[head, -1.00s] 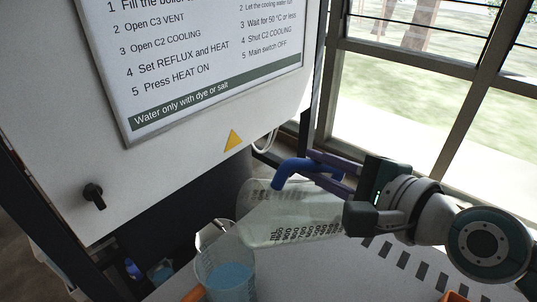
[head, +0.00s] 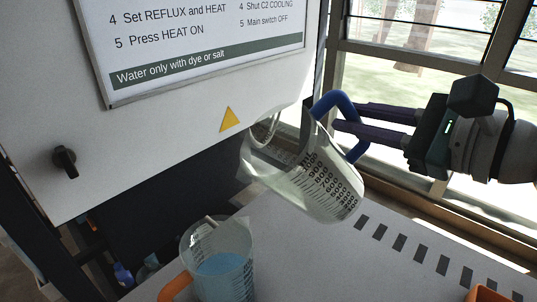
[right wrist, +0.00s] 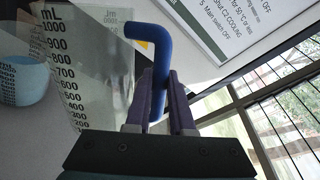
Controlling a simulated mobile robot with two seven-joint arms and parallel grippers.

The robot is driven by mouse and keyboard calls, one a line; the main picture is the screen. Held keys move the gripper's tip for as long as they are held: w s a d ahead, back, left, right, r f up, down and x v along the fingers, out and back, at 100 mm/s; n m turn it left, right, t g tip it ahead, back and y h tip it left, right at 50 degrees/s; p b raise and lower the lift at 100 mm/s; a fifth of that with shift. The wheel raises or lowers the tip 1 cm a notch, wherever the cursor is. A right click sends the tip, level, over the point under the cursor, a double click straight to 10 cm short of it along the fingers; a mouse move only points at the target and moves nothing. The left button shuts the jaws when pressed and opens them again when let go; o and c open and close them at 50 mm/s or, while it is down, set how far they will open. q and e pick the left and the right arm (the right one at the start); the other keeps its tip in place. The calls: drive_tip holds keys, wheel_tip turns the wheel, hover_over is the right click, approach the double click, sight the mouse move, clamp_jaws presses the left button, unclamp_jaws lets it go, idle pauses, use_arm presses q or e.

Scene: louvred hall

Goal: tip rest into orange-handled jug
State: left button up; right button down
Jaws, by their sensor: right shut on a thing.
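The orange-handled jug (head: 222,270) stands upright on the pale bench at the lower middle of the head view, with blue liquid inside. It also shows at the left edge of the right wrist view (right wrist: 22,82). My right gripper (head: 348,117) is shut on the blue handle of a clear graduated jug (head: 318,182). That jug is held in the air, above and to the right of the orange-handled jug. It is tilted, its mouth toward the upper left; I cannot tell how much liquid it holds. It fills the left of the right wrist view (right wrist: 90,65). My left gripper is not in view.
A white cabinet (head: 190,150) with an instruction sign and a black knob (head: 64,160) stands behind the jugs. Another orange piece (head: 485,294) shows at the lower right edge. The bench between has dark stripes and is otherwise clear. Windows are at the right.

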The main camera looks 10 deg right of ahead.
drive_tip(key=shift+w+d+r+m+b, duration=0.1)
drive_tip(key=shift+d+r+m+b, duration=0.05)
drive_tip(key=shift+d+m+b, duration=0.25)
drive_tip(key=shift+w+d+r+m+b, duration=0.1)
drive_tip(key=shift+d+m+b, duration=0.2)
drive_tip(key=shift+d, duration=0.1)
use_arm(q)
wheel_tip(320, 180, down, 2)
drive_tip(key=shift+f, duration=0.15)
use_arm(e)
drive_tip(key=shift+d+r+y, duration=0.1)
drive_tip(key=shift+r+y, duration=0.25)
drive_tip(key=shift+y, duration=0.05)
drive_tip(key=shift+d+m+t, duration=0.2)
drive_tip(key=shift+m+t, duration=0.1)
drive_tip(key=shift+m, duration=0.1)
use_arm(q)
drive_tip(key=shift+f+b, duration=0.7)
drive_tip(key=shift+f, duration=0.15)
use_arm(e)
drive_tip(key=d+r+m, duration=0.2)
drive_tip(key=m, duration=0.1)
drive_tip(key=w+d+r+m+t+y, duration=0.1)
drive_tip(key=shift+d+m, duration=0.25)
drive_tip(key=shift+m, duration=0.15)
drive_tip(key=shift+s+d, duration=0.1)
